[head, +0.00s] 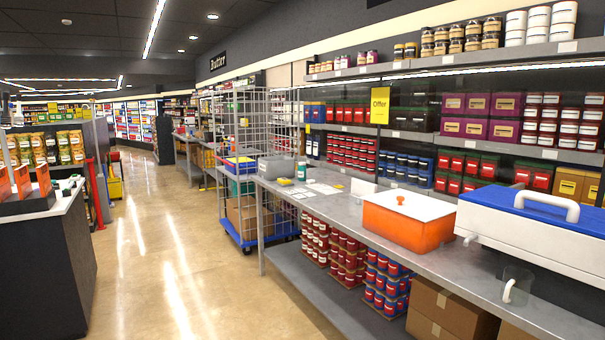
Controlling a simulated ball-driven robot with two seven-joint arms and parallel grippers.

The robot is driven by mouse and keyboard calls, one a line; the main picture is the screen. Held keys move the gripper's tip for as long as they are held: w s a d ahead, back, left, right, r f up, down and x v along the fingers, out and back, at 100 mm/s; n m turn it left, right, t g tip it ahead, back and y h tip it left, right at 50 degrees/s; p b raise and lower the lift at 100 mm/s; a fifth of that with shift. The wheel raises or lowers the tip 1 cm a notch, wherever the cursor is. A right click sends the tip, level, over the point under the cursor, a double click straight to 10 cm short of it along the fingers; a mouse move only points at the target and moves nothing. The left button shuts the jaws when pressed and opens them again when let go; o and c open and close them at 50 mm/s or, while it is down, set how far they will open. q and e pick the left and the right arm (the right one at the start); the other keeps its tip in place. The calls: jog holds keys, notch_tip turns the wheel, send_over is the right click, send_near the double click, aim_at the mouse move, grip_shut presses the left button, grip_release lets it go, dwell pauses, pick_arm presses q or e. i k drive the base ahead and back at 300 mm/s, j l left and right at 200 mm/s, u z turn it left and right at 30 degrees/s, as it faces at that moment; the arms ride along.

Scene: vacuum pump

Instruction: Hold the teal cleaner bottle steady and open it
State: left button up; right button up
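A small bottle (301,171) that looks teal with a pale top stands upright on the far part of the long grey counter (345,208). It is small in the head view, and I cannot tell details of its cap. Neither of my grippers shows in the head view, and nothing is seen touching the bottle.
Beside the bottle are a grey box (277,168), a small yellow item (285,181) and flat papers (325,188). Nearer on the counter stand an orange container (400,226), a blue-lidded cooler (540,230) and a clear mug (515,288). A wire cage trolley (240,130) stands beyond. The left aisle floor is clear.

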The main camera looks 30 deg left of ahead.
aim_at(301, 169)
jog(key=i+j, duration=0.1)
jog(key=j, duration=0.35)
jog(key=i+j, duration=0.15)
jog(key=j, duration=0.25)
jog(key=i+j+z, duration=0.1)
jog(key=j, duration=0.35)
jog(key=i+j, duration=0.15)
jog(key=j, duration=0.3)
jog(key=i+j, duration=0.1)
jog(key=j, duration=0.35)
jog(key=i+j+z, duration=0.1)
jog(key=j, duration=0.3)
jog(key=i+j+z, duration=0.1)
jog(key=j, duration=0.7)
jog(key=i+j+z, duration=0.1)
jog(key=i+j, duration=0.15)
jog(key=j, duration=0.6)
jog(key=i+j, duration=0.1)
jog(key=j, duration=0.7)
jog(key=i+j+z, duration=0.15)
jog(key=j, duration=0.7)
jog(key=i+j+z, duration=0.1)
jog(key=j, duration=0.75)
